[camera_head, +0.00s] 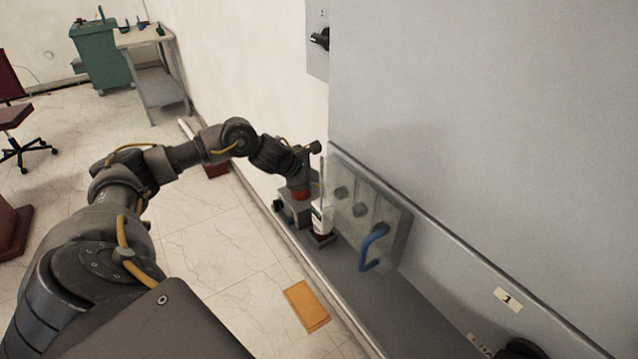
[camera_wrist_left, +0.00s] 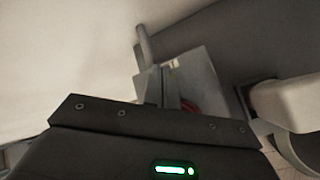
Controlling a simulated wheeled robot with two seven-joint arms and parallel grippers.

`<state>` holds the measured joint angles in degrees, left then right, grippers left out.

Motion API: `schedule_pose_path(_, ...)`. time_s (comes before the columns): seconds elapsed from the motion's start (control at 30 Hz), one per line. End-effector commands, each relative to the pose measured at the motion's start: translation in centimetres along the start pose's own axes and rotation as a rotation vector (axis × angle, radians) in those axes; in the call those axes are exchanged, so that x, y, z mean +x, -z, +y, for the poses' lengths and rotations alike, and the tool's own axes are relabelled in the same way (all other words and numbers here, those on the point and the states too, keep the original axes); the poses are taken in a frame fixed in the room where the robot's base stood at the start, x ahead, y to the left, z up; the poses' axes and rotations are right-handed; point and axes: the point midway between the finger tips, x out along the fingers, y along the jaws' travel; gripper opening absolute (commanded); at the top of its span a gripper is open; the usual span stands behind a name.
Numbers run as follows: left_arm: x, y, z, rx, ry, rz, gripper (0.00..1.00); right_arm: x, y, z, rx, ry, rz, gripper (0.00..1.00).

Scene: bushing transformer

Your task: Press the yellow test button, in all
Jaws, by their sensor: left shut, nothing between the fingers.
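My left arm reaches from the left toward the wall side in the head view, and my left gripper (camera_head: 300,178) is at its end, over a small grey box-like unit (camera_head: 293,210) with a red part. The fingers are shut and empty. In the wrist view the dark gripper body (camera_wrist_left: 150,125) fills the bottom, and a grey box-like part (camera_wrist_left: 202,80) with a rod and a reddish spot lies just beyond it. I cannot tell whether they touch. I cannot make out a yellow test button in either view; the gripper may hide it. My right gripper is out of view.
A panel with knobs (camera_head: 358,210) and a blue handle (camera_head: 372,245) stands right of the gripper, by a large grey cabinet (camera_head: 480,120). A white bottle-like object (camera_head: 321,218) stands close by. A flat orange-yellow piece (camera_head: 307,306) lies below. Open tiled floor is left.

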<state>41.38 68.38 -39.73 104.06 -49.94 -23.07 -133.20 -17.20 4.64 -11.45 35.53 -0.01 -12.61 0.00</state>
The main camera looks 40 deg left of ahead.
Motion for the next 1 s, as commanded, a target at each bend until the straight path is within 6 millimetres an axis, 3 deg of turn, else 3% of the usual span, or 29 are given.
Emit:
schedule_pose_path(0.57,-0.9,-0.7,0.7,0.000,-0.002,-0.002,0.00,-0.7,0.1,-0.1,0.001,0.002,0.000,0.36)
schedule_pose_path(1.0,-3.8,-2.8,2.8,0.000,-0.003,-0.003,0.00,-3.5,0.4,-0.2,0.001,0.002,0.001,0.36)
